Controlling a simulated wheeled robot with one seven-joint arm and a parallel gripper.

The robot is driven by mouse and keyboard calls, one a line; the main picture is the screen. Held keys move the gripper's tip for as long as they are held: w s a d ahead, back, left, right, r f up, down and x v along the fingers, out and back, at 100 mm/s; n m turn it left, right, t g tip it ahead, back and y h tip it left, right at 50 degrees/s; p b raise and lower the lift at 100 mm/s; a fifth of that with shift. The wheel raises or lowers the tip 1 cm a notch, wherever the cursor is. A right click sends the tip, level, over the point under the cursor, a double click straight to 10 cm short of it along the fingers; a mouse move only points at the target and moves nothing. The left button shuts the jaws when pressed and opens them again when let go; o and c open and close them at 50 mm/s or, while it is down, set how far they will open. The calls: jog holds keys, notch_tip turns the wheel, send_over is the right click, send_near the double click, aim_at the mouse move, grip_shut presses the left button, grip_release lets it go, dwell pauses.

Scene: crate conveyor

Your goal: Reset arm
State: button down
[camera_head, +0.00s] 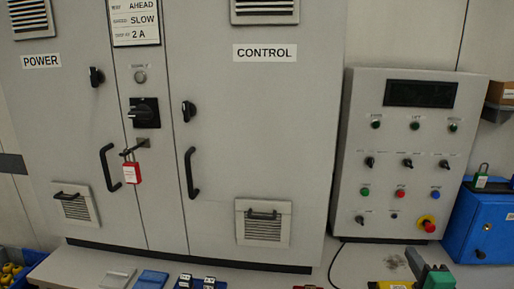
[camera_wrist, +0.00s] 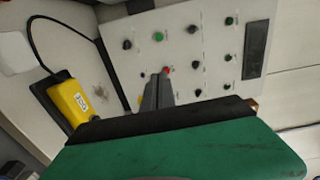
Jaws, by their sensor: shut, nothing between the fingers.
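My gripper (camera_head: 412,258) shows at the bottom right of the head view, in front of the grey control box (camera_head: 345,165). In the wrist view the grey fingers of my gripper (camera_wrist: 160,78) are together, with nothing between them. The green and black part below them is mine and covers the bottom of that view. The fingers point toward the button panel (camera_wrist: 205,25). I cannot tell how far they are from it.
Two grey cabinet doors, POWER and CONTROL (camera_head: 265,110), stand behind. A red padlock (camera_head: 131,173) hangs at the left door. A blue box (camera_head: 480,228) stands at right. A yellow pendant (camera_wrist: 70,103) with a black cable lies near the panel. Small items line the front edge.

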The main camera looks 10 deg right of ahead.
jog(key=w+a+f+n+g+y+p, duration=0.2)
jog(key=a+n+g, duration=0.15)
jog(key=a, duration=0.35)
jog(key=w+a+f+n+g+y+p, duration=0.1)
jog(key=w+a+n+g+y, duration=0.15)
jog(key=a+n, duration=0.4)
jog(key=w+a+f+n+g+y+p, duration=0.1)
jog(key=a+f+n+g+y+p, duration=0.15)
jog(key=a, duration=0.65)
jog(key=s+a+r+n+g+h+p, duration=0.2)
jog(key=s+a+n, duration=0.6)
jog(key=s, duration=0.4)
notch_tip(320, 180, up, 3)
jog(key=a+g+p, duration=0.1)
jog(key=g, duration=0.2)
jog(key=shift+f+n+p, duration=0.15)
jog(key=shift+n+p, duration=0.15)
jog(key=shift+n, duration=0.05)
jog(key=shift+s+g, duration=0.1)
jog(key=shift+g, duration=0.15)
